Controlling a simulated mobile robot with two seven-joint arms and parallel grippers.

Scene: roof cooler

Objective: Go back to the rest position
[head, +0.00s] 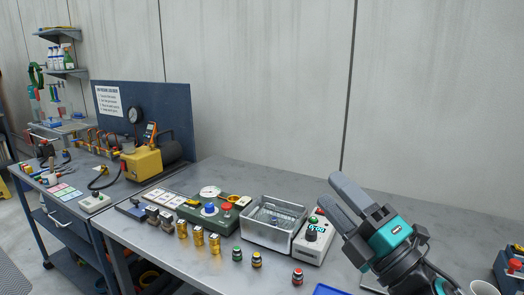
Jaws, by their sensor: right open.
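My right gripper (342,203) is in the lower right of the head view, raised over the right part of the grey workbench (205,260). Its two grey fingers point up and left, parted, with nothing between them. Its teal and black body hides part of the bench behind it. My left gripper is not in the head view.
A metal tray (270,238) stands left of the white box. Several brass parts (198,236) and small coloured-top pieces (257,260) stand along the front. A blue tray edge (328,290) and white cup (484,288) are at the bottom. The back right bench is clear.

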